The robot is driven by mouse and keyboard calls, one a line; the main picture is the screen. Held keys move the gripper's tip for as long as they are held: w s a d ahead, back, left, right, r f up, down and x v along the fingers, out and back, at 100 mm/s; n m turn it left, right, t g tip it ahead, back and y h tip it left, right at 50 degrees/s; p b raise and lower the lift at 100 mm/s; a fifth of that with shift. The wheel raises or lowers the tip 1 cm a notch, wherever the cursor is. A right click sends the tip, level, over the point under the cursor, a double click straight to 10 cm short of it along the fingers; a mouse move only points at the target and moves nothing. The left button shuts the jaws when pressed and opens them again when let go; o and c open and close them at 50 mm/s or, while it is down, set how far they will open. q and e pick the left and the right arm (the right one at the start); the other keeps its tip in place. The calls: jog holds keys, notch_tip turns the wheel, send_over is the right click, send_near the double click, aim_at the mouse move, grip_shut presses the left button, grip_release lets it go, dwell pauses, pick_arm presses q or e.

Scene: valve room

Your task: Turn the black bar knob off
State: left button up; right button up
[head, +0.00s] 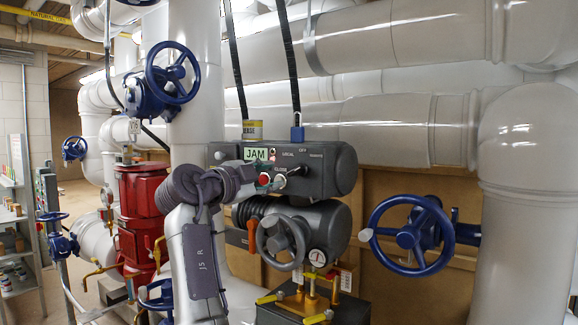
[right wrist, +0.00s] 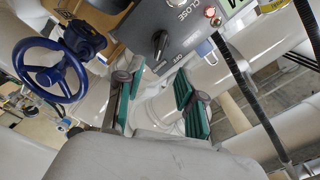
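The black bar knob (right wrist: 160,43) shows on the grey control panel in the right wrist view, beside lettering that includes OFF. In the head view the knob (head: 297,171) is small, below the lettering on the dark valve actuator box (head: 325,168); its exact setting is hard to tell. My right gripper (head: 248,180) is in front of the left part of this box. In the right wrist view its two green-padded fingers (right wrist: 158,72) are spread wide with nothing between them. The knob lies beyond the fingertips, apart from them. My left gripper is not in view.
A red light (right wrist: 210,12) is on the panel near the knob. A grey handwheel (head: 282,240) sits below the box. Blue handwheels (head: 411,235) stand at the right and left. Large white pipes surround the box, and black cables hang above it.

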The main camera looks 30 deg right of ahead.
aim_at(293, 172)
jog(key=p+x, duration=0.2)
jog(key=x, duration=0.4)
jog(key=shift+w+r+p, duration=0.1)
jog(key=shift+w+p, duration=0.15)
jog(key=shift+p, duration=0.05)
jog(key=p+x, duration=0.1)
jog(key=x, duration=0.3)
jog(key=shift+w+d+p, duration=0.1)
jog(key=shift+d+p, duration=0.1)
jog(key=shift+p, duration=0.2)
jog(key=shift+d, duration=0.1)
jog(key=shift+w+f, duration=0.1)
jog(key=shift+f, duration=0.15)
grip_shut()
